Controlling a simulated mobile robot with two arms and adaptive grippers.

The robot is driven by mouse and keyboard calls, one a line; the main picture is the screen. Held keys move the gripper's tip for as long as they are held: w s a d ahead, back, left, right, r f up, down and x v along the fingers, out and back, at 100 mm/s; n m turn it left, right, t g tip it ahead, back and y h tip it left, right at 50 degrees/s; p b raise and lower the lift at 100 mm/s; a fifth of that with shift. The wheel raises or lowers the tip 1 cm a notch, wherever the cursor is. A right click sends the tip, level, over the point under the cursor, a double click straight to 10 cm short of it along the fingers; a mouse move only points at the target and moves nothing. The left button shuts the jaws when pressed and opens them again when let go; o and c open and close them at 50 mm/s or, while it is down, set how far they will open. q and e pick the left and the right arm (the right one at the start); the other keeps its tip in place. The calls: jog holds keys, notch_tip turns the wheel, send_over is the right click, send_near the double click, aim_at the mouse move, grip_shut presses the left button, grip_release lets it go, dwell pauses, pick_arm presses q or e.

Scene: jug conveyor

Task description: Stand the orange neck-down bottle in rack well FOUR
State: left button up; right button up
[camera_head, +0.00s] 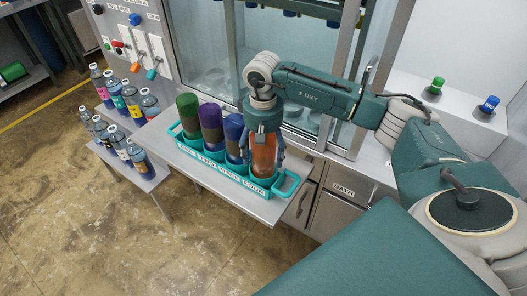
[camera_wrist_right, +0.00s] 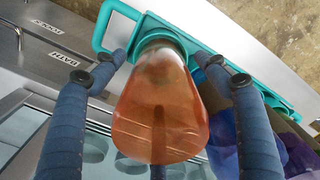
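The orange bottle (camera_head: 263,155) stands neck-down and roughly upright in the rightmost well, FOUR, of the teal rack (camera_head: 205,168). In the right wrist view the orange bottle (camera_wrist_right: 160,105) has its narrow end inside the round teal well, and its wide end faces the camera. My right gripper (camera_head: 263,155) comes down over it from above. The blue fingers of the right gripper (camera_wrist_right: 161,60) lie on both sides of the bottle, with gaps visible between them and it, so it looks open. My left gripper is not in view.
Green (camera_head: 189,115), purple (camera_head: 211,126) and blue (camera_head: 234,138) neck-down bottles fill the other wells, the blue close beside my fingers. The rack sits on a grey shelf (camera_head: 270,212) with a glass-fronted cabinet behind. Upright bottles (camera_head: 120,95) stand on stepped shelves at left.

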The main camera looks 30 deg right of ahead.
jog(key=shift+r, duration=0.3)
notch_tip(320, 180, up, 10)
jog(key=b, duration=0.3)
jog(key=shift+w+r, duration=0.1)
jog(key=shift+r, duration=0.8)
jog(key=shift+f, duration=0.1)
